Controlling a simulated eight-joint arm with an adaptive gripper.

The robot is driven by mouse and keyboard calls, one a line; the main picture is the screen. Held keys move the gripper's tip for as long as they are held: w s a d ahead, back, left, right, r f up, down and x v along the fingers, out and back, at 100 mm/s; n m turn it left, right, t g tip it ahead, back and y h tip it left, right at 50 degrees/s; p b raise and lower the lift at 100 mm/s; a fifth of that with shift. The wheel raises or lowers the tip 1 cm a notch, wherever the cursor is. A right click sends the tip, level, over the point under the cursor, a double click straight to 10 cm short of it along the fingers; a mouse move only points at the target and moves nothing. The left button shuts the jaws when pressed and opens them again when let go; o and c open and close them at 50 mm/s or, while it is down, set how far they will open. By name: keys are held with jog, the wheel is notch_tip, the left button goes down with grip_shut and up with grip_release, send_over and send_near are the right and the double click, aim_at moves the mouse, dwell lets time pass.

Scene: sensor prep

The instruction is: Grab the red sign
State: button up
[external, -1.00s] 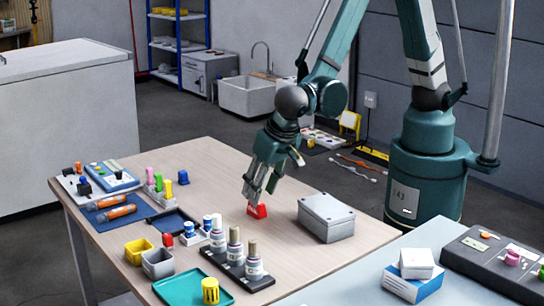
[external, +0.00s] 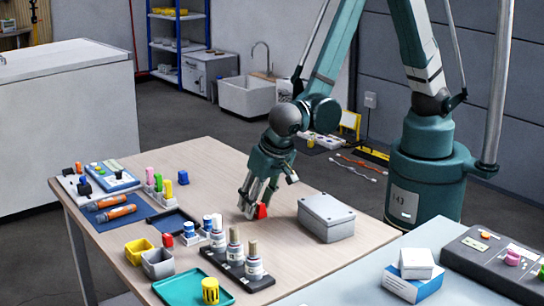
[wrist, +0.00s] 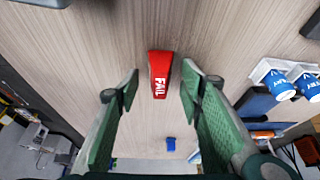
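The red sign (external: 262,211) is a small wedge standing on the wooden table, left of the grey box. In the wrist view the red sign (wrist: 160,72) shows white letters reading FAIL. My gripper (external: 251,212) is low over the table at the sign, and its fingers hide the sign's left part in the external view. In the wrist view my gripper (wrist: 159,83) is open, with one finger on each side of the sign and a visible gap to each. I cannot tell the fingertips' exact height.
A grey lidded box (external: 326,217) stands close on the right. Bottles in a dark rack (external: 237,268), a teal tray (external: 190,290) and yellow (external: 138,252) and grey (external: 158,264) bins stand nearer the camera.

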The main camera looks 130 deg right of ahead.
jog(key=shift+c, duration=0.5)
jog(key=c, duration=0.9)
